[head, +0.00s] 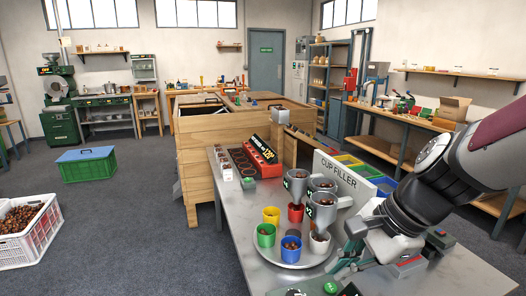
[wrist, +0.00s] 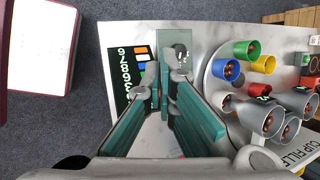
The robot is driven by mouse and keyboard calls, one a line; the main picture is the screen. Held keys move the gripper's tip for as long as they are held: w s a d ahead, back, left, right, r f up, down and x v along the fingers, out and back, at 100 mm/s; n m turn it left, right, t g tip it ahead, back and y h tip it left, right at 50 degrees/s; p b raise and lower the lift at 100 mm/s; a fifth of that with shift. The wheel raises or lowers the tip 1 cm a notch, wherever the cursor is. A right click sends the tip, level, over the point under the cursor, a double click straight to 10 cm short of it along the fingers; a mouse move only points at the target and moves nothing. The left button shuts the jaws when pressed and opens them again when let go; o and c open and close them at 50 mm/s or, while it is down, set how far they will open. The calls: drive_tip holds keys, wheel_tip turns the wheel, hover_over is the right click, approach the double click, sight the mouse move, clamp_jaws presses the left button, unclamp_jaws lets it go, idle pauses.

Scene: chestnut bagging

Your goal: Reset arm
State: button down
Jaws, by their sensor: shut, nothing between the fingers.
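My gripper (head: 345,262) hangs at the near end of the metal table (head: 390,279), to the right of the round tray of cups. In the wrist view its two teal fingers (wrist: 168,82) are close together with nothing between them. They are over a small keypad with white numbers (wrist: 125,77) and a grey-green plate (wrist: 172,40). My arm comes in from the right in the head view and hides part of the table's right side.
A round tray (head: 303,264) holds green, yellow, blue, red and white cups with chestnuts. Grey hoppers (head: 322,207) stand over it before the CUP FILLER board (head: 338,174). A white crate of chestnuts (head: 42,238) and a green bin (head: 87,167) stand on open floor.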

drive_tip(key=s+d+r+n+h+p, duration=0.1)
drive_tip(key=s+d+r+n+h, duration=0.1)
drive_tip(key=s+r+n, duration=0.2)
drive_tip(key=s+d+r+n+t+h+p, duration=0.1)
drive_tip(key=s+d+r+n+h+p, duration=0.1)
drive_tip(key=s+n, duration=0.8)
wheel_tip(320, 180, up, 2)
drive_tip(key=shift+s+d+r+n+h, duration=0.25)
drive_tip(key=shift+s+d+n+h, duration=0.05)
drive_tip(key=shift+s+d, duration=0.35)
